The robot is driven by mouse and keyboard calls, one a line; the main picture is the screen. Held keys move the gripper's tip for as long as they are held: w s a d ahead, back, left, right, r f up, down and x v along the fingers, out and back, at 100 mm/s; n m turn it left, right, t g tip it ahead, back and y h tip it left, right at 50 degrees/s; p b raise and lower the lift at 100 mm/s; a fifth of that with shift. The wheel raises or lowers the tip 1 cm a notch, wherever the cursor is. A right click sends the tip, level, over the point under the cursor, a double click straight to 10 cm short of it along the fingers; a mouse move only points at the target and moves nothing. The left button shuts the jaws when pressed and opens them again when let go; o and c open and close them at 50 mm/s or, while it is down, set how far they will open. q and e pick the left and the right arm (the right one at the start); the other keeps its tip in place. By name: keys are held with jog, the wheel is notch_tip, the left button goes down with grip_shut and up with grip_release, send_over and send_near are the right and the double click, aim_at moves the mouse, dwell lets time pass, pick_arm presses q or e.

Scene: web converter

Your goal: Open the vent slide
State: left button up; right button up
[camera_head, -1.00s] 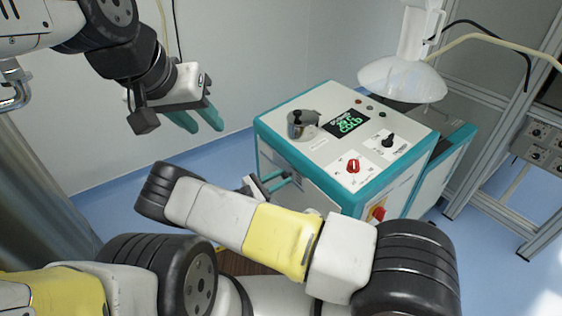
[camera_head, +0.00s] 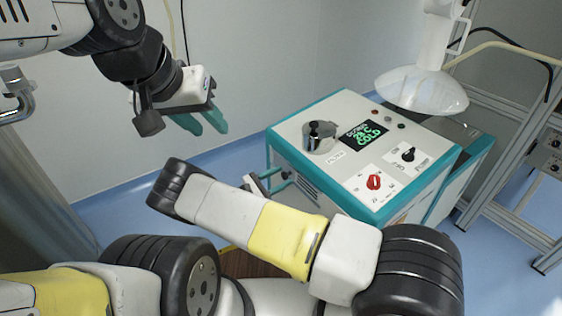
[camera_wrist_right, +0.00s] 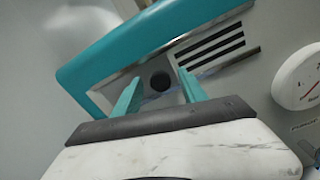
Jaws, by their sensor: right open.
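The teal-and-white machine (camera_head: 330,150) stands right of centre in the head view. In the right wrist view its side panel shows black vent slots (camera_wrist_right: 210,45) and a round black knob (camera_wrist_right: 160,82) at the end of a slim metal strip. My right gripper (camera_wrist_right: 159,77) is open, with one teal finger on each side of the knob; I cannot tell whether they touch it. In the head view my right gripper (camera_head: 268,184) is mostly hidden behind my forearm, close to the machine's left side. My left gripper (camera_head: 205,122) hangs open and empty at upper left, away from the machine.
A white gauge (camera_wrist_right: 300,78) sits right of the slots. A lamp (camera_head: 422,90) hangs behind; a metal frame (camera_head: 500,175) stands at right.

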jog(key=v, duration=0.7)
jog(key=shift+s+a, duration=0.25)
jog(key=shift+a, duration=0.05)
